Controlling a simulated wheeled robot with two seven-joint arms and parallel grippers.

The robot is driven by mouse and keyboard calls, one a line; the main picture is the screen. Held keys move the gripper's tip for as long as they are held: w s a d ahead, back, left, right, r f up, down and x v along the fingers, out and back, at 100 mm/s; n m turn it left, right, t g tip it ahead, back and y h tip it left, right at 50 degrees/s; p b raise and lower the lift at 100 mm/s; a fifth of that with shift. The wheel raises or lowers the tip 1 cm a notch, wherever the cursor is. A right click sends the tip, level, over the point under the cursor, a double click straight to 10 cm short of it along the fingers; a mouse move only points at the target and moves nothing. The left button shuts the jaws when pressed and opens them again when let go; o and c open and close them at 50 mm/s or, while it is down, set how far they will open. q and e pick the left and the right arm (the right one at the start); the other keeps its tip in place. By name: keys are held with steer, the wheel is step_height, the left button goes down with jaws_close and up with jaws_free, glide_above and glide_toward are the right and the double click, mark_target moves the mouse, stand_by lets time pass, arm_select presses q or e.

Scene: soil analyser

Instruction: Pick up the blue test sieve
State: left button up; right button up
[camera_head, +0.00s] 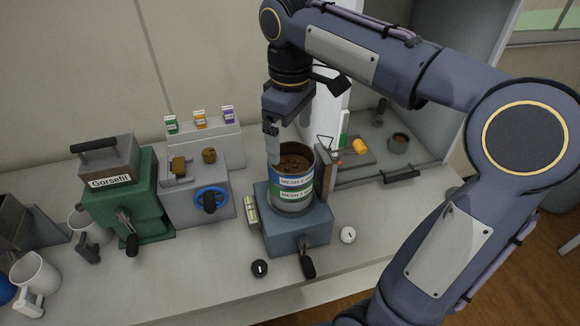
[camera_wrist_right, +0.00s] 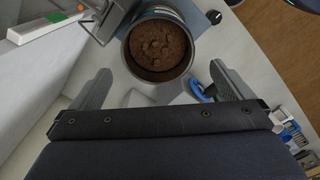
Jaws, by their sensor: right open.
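A round metal sieve stack (camera_head: 290,194) with blue, green and white labelled bands stands upright on a grey-blue shaker base (camera_head: 298,232), with brown soil inside. My right gripper (camera_head: 272,145) hangs from above at the stack's upper left rim. In the right wrist view, my gripper (camera_wrist_right: 163,88) is open, its fingers spread apart, with nothing between the tips. The stack's round rim (camera_wrist_right: 131,62) and soil lie just ahead of the fingers. Contact cannot be told. My left gripper is out of view.
A green machine (camera_head: 145,205) labelled Gorsefil and a grey unit with a blue handwheel (camera_head: 210,198) stand left of the stack. White mugs (camera_head: 35,272) are at far left. A grey cabinet (camera_head: 440,145) stands behind right. The front counter is mostly clear.

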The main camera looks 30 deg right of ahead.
mark_target(292, 169)
steer(key=f, duration=0.7)
steer(key=shift+d+f, duration=0.15)
steer(key=shift+d, duration=0.05)
steer(key=c, duration=1)
